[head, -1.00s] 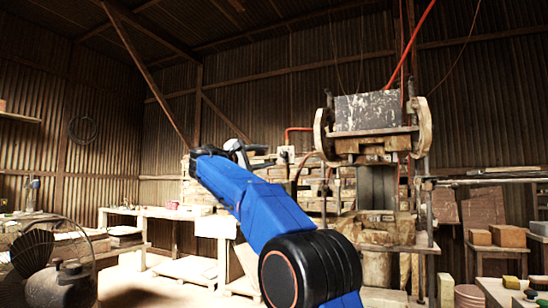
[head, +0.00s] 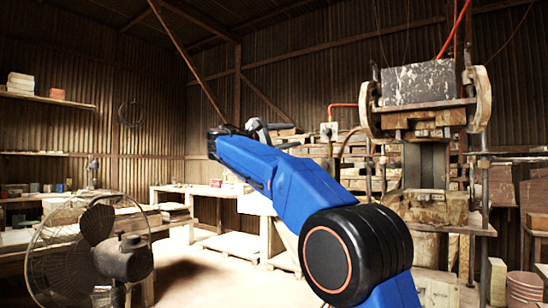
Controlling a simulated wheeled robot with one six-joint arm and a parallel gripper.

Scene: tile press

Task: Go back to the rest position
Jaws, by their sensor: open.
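My blue arm reaches up and away from the lower right of the head view. My gripper (head: 260,132) is at its far end, small and partly hidden behind the arm. It looks empty, with its jaws open. It is raised in the air, clear of the benches, and points away from me. The tile press (head: 430,150) stands to the right of the arm, with a speckled dark block (head: 417,84) at its top.
A standing fan (head: 75,250) is at the lower left. Shelves (head: 45,97) line the left wall. A pale workbench (head: 205,191) stands at the back. A bucket (head: 523,288) sits at the lower right. Open floor (head: 195,275) lies between the fan and my arm.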

